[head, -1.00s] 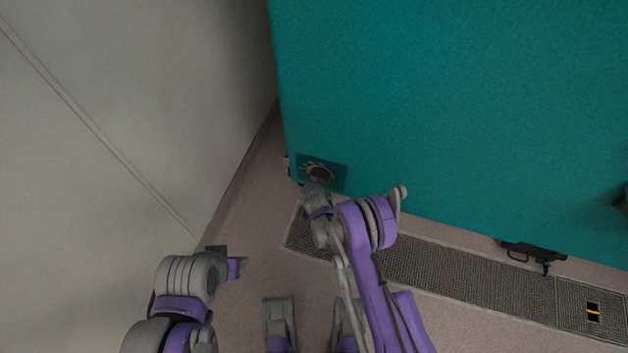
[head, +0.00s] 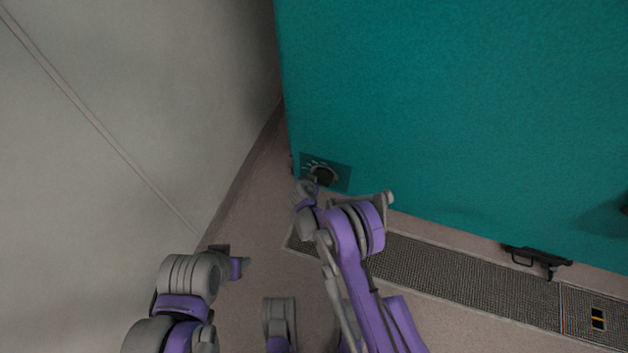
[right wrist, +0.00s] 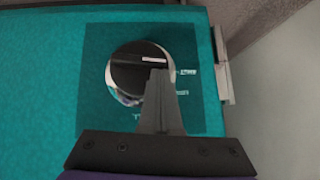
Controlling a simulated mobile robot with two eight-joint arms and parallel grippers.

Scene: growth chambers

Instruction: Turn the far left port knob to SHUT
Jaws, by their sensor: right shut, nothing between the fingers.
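The port knob (head: 323,175) is a dark round dial on a dark green plate (head: 341,181), low at the left corner of the teal chamber wall. In the right wrist view the knob (right wrist: 128,82) has a pale rim and a short white mark, with small white labels beside and below it. The mark points toward the side with the upper label; the label words are too small to read. My right gripper (right wrist: 160,74) is shut and empty; its fingertips overlap the knob's edge, and contact cannot be told. My left gripper (head: 236,264) is away from the wall, its jaws unclear.
A pale wall (head: 110,130) stands close on the left, with a narrow strip of floor before the chamber. A floor grate (head: 450,271) runs along the chamber's base. A black handled object (head: 537,257) lies by the grate at the right.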

